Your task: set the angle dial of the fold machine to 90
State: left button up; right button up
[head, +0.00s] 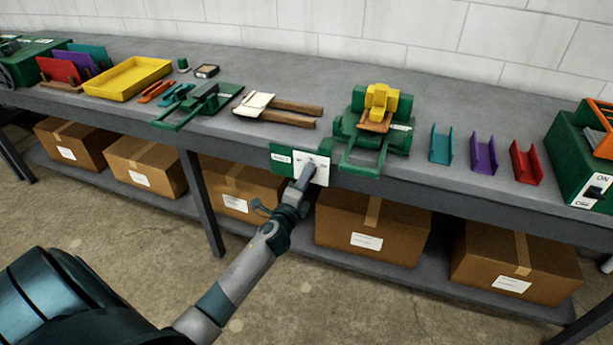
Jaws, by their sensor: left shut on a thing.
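The fold machine, a green body with a yellow block on top (375,118), stands on the bench right of the middle. A white dial plate (320,171) with a green label part beside it hangs at the bench's front edge, left of the machine's green front frame. My left gripper (306,172) is at the white plate, shut on the dial's knob, which it mostly hides. The dial's marks and its setting are too small and covered to read. My right gripper is not in view.
The grey bench (330,75) carries a yellow tray (128,78), a wooden-handled tool (278,108), a green hinged tool (198,104) and teal, purple and red channels (484,152). A green box with an ON switch (594,190) stands at right. Cardboard boxes (370,228) fill the lower shelf.

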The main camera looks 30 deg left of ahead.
pick_arm(q)
jog(key=m, duration=0.3)
jog(key=shift+m, duration=0.4)
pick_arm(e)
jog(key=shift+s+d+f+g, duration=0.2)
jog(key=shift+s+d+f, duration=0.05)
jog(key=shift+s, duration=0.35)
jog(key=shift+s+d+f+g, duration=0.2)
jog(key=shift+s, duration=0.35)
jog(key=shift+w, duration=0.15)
pick_arm(q)
jog(key=o, duration=1.1)
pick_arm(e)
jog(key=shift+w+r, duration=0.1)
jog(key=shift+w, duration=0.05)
pick_arm(q)
jog(key=shift+s, duration=0.1)
